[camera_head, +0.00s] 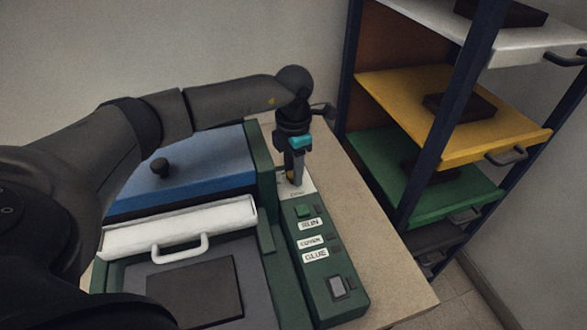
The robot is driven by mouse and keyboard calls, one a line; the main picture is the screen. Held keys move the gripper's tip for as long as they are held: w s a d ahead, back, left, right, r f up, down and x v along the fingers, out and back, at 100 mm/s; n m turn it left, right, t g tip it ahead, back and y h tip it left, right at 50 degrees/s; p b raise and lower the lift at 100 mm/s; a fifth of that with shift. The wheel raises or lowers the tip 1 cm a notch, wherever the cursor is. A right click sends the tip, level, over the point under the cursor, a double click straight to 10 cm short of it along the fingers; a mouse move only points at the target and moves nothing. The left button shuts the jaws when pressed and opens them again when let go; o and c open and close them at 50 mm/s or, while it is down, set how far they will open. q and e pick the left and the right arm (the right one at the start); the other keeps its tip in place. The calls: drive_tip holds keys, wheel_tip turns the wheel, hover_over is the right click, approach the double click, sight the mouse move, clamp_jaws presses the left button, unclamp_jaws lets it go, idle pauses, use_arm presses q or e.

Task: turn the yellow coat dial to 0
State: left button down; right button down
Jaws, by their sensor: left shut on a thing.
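The yellow coat dial (290,176) is at the far end of the green control panel (318,268), mostly hidden by my gripper; only a small yellow-brown bit of it shows. My left gripper (294,181) points down over it from above and is shut on it. The number the dial points to cannot be read. My right gripper is not in view.
The panel has a green button (302,211), several white labels and a grey switch (338,287). To its left is a machine with a blue lid (190,180) and a white handled bar (180,228). A rack with a yellow shelf (400,88) stands right.

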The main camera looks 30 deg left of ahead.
use_arm(q)
drive_tip(key=shift+n, duration=0.3)
drive_tip(key=n+p, duration=0.1)
drive_tip(key=n, duration=0.1)
drive_tip(key=shift+r+n, duration=0.1)
drive_tip(key=shift+n, duration=0.3)
drive_tip(key=n+p, duration=0.2)
drive_tip(key=n, duration=0.1)
drive_tip(key=shift+n, duration=0.3)
drive_tip(key=n+p, duration=0.3)
drive_tip(key=n, duration=0.3)
drive_tip(key=n+p, duration=0.2)
drive_tip(key=n, duration=0.2)
drive_tip(key=n+p, duration=0.2)
drive_tip(key=n, duration=0.1)
drive_tip(key=shift+r+n, duration=0.1)
drive_tip(key=shift+n, duration=0.2)
drive_tip(key=n+p, duration=0.3)
drive_tip(key=n, duration=0.1)
drive_tip(key=shift+a, duration=0.1)
drive_tip(key=shift+n+p, duration=0.7)
drive_tip(key=shift+n, duration=0.3)
